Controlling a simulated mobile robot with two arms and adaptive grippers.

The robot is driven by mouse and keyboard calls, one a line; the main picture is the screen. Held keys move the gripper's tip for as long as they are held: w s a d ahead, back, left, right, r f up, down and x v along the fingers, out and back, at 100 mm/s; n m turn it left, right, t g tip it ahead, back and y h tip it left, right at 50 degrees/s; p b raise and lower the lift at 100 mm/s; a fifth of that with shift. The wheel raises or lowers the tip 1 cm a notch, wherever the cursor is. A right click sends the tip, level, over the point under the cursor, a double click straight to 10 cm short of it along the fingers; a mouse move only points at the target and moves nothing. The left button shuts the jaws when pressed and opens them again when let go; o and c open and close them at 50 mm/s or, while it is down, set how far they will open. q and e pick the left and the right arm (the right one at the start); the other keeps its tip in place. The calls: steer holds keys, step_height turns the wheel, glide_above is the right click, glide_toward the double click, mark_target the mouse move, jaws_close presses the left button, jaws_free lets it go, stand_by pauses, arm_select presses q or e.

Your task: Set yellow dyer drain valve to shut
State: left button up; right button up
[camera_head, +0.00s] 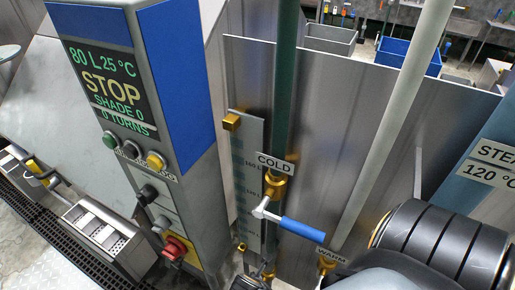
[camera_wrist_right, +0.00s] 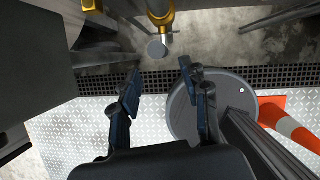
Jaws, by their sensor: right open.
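My right gripper (camera_wrist_right: 160,80) is open in the right wrist view, with two dark blue-black fingers apart and nothing between them. Just beyond the fingertips is a brass pipe fitting (camera_wrist_right: 160,12) with a round grey end (camera_wrist_right: 157,49) below it; I cannot tell if this is the drain valve. In the head view my black right arm (camera_head: 440,245) covers the lower right. A valve with a blue handle (camera_head: 302,229) is under the COLD label (camera_head: 275,164). A yellow-marked lever (camera_head: 36,168) shows at the far left. My left gripper is out of view.
A control column with a display (camera_head: 108,88) reading STOP stands at left, with a red knob (camera_head: 174,249) low on it. A WARM label (camera_head: 331,255) and STEAM sign (camera_head: 495,160) are at right. The wrist view shows a floor grate (camera_wrist_right: 245,83), round grey disc (camera_wrist_right: 215,105) and orange-white cone (camera_wrist_right: 288,125).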

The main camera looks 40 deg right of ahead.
steer(key=x, duration=0.7)
steer(key=shift+d, duration=0.1)
steer(key=shift+w+d+f, duration=0.2)
steer(key=shift+f, duration=0.45)
steer(key=shift+d+f, duration=0.1)
steer(key=shift+f, duration=0.05)
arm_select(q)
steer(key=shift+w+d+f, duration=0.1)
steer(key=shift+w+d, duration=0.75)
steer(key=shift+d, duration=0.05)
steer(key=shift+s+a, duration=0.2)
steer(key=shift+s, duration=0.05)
arm_select(e)
jaws_close()
